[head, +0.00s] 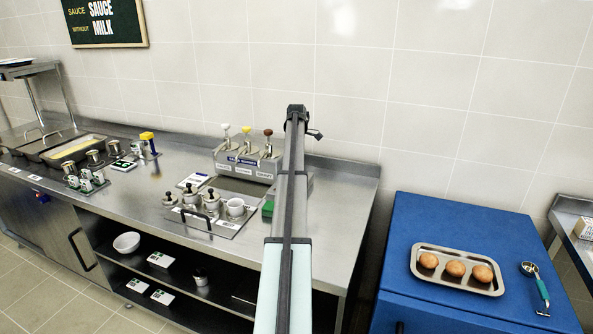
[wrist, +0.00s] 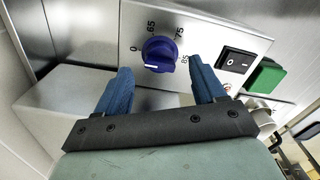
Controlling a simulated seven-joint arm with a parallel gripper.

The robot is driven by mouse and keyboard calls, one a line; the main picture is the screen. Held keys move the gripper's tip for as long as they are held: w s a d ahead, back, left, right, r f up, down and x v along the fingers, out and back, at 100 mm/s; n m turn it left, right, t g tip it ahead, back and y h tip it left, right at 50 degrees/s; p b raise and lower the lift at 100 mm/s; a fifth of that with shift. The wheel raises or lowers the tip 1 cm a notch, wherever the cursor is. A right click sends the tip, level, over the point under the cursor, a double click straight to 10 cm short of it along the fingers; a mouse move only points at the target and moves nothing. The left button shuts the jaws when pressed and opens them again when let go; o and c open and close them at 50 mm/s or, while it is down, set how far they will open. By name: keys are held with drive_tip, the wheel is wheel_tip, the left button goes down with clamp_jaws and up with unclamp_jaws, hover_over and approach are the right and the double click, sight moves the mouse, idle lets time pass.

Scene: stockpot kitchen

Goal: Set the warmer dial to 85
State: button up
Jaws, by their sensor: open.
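The warmer dial (wrist: 160,54) is a round blue knob on a pale metal panel in the wrist view. Printed marks 0, 65, 75 and 85 run around it from left over the top to right. A white line shows on the knob's lower left part, away from the 85 mark (wrist: 184,58); the exact setting is hard to read. My gripper (wrist: 161,66) is open. Its two blue fingers stand on either side of the dial, below and in front of it, with gaps to the knob; contact is not seen. In the head view my arm hides the dial and the gripper.
A black rocker switch (wrist: 236,61) and a green block (wrist: 265,76) sit right of the dial. In the head view, sauce pumps (head: 247,140) and lidded pots (head: 211,200) stand on the steel counter (head: 328,221). A tray of buns (head: 455,270) lies on the blue cabinet at right.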

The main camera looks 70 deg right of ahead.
drive_tip(key=shift+f, duration=1.7)
drive_tip(key=c, duration=1.1)
